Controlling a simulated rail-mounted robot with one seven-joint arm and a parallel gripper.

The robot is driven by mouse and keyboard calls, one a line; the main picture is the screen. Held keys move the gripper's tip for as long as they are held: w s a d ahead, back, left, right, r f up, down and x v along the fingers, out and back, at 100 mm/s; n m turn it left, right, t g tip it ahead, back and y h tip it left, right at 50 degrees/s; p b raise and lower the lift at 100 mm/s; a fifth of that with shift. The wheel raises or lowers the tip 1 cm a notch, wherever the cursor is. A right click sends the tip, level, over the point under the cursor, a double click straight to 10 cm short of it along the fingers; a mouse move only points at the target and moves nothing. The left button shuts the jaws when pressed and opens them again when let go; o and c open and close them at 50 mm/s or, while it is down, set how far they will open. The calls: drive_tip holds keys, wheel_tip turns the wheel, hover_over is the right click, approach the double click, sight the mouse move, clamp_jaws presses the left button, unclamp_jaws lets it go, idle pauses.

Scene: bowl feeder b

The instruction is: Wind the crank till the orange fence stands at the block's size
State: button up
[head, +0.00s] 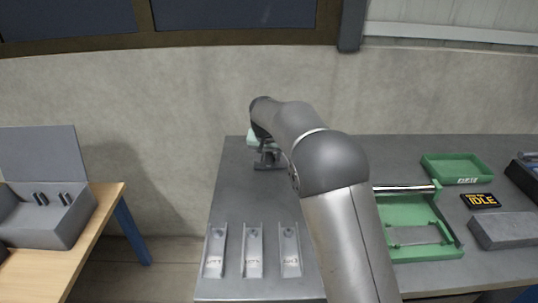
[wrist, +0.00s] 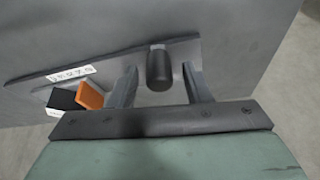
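In the wrist view, a dark rounded knob (wrist: 158,68), which looks like the crank's handle, stands between the two fingers of my gripper (wrist: 159,84). The fingers are spread, with a gap on each side of the knob. The orange fence (wrist: 90,96) is a small tilted-looking piece left of the gripper, beside a black block-like piece (wrist: 62,99). A white label with dark marks (wrist: 72,75) lies just beyond them on a grey plate (wrist: 110,67). The crank's arm is not clear. In the head view, my arm partly hides the small dark device (head: 268,159).
Three grey channel trays (head: 252,252) sit at the front of the grey table (head: 240,190). To the right are a green frame with a roller (head: 455,250), a green bin (head: 458,167), a sign reading IDLE (head: 480,201) and a grey block (head: 505,231). A grey box (head: 45,220) stands on a wooden table.

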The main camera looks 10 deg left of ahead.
drive_tip(key=v, duration=1.7)
drive_tip(key=shift+r, duration=0.25)
